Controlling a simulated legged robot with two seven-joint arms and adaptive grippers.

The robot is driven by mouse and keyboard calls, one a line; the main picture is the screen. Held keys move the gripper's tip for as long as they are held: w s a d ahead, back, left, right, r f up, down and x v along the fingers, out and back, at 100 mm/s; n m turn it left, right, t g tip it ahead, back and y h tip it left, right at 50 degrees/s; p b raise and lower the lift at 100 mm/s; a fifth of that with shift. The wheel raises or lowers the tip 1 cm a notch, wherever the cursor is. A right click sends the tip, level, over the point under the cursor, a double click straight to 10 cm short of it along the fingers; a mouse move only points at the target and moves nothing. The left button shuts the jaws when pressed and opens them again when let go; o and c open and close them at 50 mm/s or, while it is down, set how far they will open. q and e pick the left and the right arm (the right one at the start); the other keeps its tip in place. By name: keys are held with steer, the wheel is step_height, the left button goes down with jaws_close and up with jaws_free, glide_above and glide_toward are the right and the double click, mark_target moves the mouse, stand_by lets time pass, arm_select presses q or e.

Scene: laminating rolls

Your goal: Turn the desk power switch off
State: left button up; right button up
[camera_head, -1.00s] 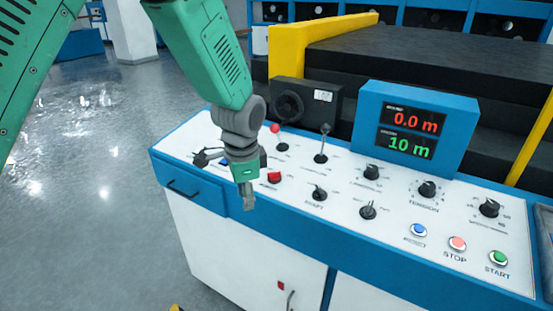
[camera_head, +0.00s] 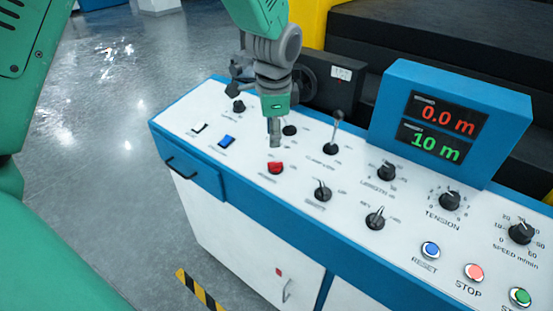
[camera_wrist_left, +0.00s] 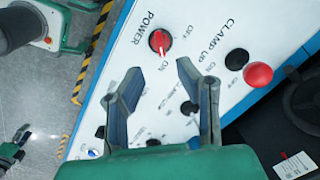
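The power switch (camera_head: 275,168) is a red knob on the white desk panel. In the left wrist view the knob (camera_wrist_left: 160,41) sits beside the word POWER, with OFF and ON labels. Its white mark seems to point toward ON. My left gripper (camera_head: 275,140) hangs pointing down just behind the knob in the head view. In the left wrist view its two fingers (camera_wrist_left: 160,70) are apart with nothing between them, and the knob shows beyond the fingertips, not touched.
A red ball lever (camera_wrist_left: 258,75) stands close to the right finger. A black lever (camera_head: 336,130), two small selectors, several dials and the blue display box (camera_head: 445,120) stand to the right. Blue and white rocker switches (camera_head: 226,141) lie left of the knob.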

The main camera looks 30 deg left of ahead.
mark_target(275, 162)
arm_select(q)
steer(key=f, duration=0.6)
steer(key=w+f, duration=0.1)
steer(key=f, duration=0.2)
steer(key=shift+w+f, duration=0.1)
steer(key=shift+f, duration=0.3)
steer(key=shift+a+f, duration=0.1)
steer(key=shift+a, duration=0.05)
steer(key=shift+a, duration=0.15)
steer(key=shift+c, duration=0.4)
jaws_close()
